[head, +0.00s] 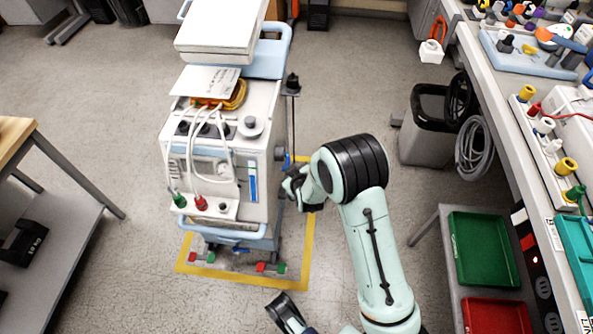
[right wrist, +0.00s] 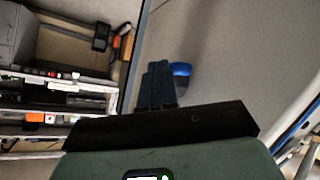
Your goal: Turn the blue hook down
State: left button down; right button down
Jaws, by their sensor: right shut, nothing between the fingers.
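The blue hook (right wrist: 181,70) shows in the right wrist view as a small rounded blue piece right beside my fingertips, partly hidden behind them. In the head view a small blue piece (head: 289,161) at the cart's right side, just above my gripper, looks like the same hook. My right gripper (head: 292,187) is at the right side of the pump cart (head: 262,150). Its fingers (right wrist: 157,84) are together in the right wrist view, with nothing held between them. I cannot tell whether they touch the hook.
The cart stands inside a yellow floor outline (head: 306,262). A grey bin (head: 425,145) and a long workbench (head: 500,75) are on the right. A side table (head: 60,225) is on the left. The floor between the cart and side table is clear.

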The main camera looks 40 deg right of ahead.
pick_arm(q)
jog(key=shift+s+a+f+b, duration=0.1)
jog(key=shift+f+b, duration=0.15)
jog(key=shift+f, duration=0.2)
jog(key=shift+s+a+f+b, duration=0.1)
jog(key=shift+f+b, duration=0.1)
jog(key=shift+f, duration=0.25)
pick_arm(e)
jog(key=shift+w+d+f+t, duration=0.3)
jog(key=shift+w+d+f, duration=0.15)
jog(key=shift+w+d, duration=0.15)
